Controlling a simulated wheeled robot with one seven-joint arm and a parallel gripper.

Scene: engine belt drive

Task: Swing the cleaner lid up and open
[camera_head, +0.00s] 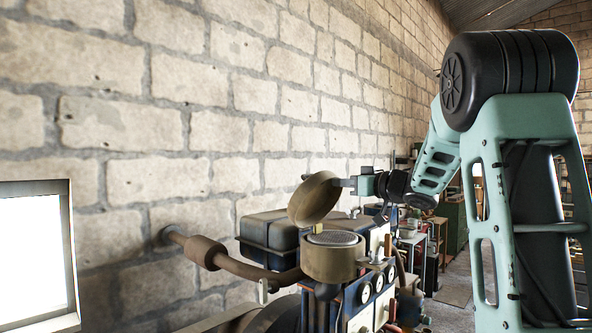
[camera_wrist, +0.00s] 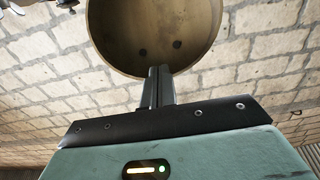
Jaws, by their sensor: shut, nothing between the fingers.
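The cleaner lid (camera_head: 315,198) is a round tan-brown cap. It stands tilted up and open above the left side of the cleaner bowl (camera_head: 332,262), whose round mesh top (camera_head: 333,238) shows uncovered. My gripper (camera_head: 343,182) is shut and empty, with its tips at the right side of the raised lid. In the wrist view, the lid's hollow inside (camera_wrist: 155,25) fills the top middle, with two dark spots in it. The closed fingers (camera_wrist: 157,80) point at the lid's lower rim and look in contact or very close; the exact contact cannot be told.
A dark tank (camera_head: 268,232) stands behind the bowl, and a brown exhaust pipe (camera_head: 235,264) runs left to the brick wall (camera_head: 150,120). Gauges (camera_head: 370,289) sit on the engine panel at the front right. A bright window (camera_head: 35,255) is at the far left.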

